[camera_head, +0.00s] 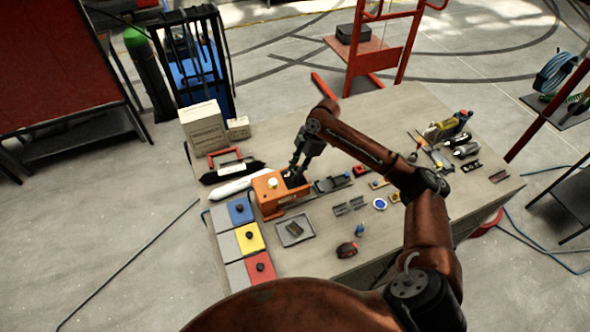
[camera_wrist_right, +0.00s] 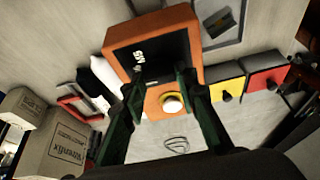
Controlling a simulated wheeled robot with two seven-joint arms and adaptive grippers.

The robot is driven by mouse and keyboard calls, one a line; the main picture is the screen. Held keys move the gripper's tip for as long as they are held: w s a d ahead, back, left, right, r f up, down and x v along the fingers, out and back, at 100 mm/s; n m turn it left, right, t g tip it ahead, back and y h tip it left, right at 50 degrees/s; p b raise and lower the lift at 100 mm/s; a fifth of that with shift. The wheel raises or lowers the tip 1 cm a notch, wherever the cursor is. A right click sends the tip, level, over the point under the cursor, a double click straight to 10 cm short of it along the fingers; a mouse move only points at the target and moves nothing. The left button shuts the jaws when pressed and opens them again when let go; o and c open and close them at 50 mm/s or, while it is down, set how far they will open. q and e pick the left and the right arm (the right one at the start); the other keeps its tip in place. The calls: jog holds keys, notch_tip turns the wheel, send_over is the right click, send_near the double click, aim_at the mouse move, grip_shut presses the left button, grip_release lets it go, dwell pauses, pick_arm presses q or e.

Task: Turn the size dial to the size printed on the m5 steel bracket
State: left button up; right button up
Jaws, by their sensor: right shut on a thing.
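The orange box (camera_head: 266,190) stands at the table's left back, with a dark panel and a pale round button (camera_head: 272,183) on top. In the right wrist view the orange box (camera_wrist_right: 197,42) shows its dark panel (camera_wrist_right: 150,52) with small white lettering, partly blocked. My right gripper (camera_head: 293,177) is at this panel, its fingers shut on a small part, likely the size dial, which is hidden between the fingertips. A small dark piece (camera_head: 294,229) lies in a shallow grey tray (camera_head: 283,240); I cannot read any size on it. My left gripper is not in view.
Blue (camera_head: 240,211), yellow (camera_head: 249,237) and red (camera_head: 260,267) knobbed panels line the left front edge. Small metal parts (camera_head: 341,209) and a dark red object (camera_head: 346,249) lie right of the tray. Cardboard boxes (camera_head: 204,126) stand at the back left. Tools crowd the right back.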

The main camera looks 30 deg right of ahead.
jog(key=shift+r+p, duration=0.1)
jog(key=shift+p, duration=0.25)
jog(key=m+t+p, duration=0.1)
jog(key=m+p, duration=0.2)
jog(key=p, duration=0.1)
jog(key=m+t+p, duration=0.1)
jog(key=m+p, duration=0.2)
jog(key=p, duration=0.2)
jog(key=shift+s+a+r+m+h, duration=0.1)
jog(key=shift+s+a+m+h, duration=0.1)
jog(key=shift+m+h, duration=0.15)
jog(key=shift+m+t+p, duration=0.4)
jog(key=shift+m+p, duration=0.15)
jog(key=shift+f+m+h, duration=0.2)
jog(key=shift+m+h, duration=0.25)
jog(key=shift+m, duration=0.35)
jog(key=o, duration=1.2)
jog(key=shift+c, duration=0.2)
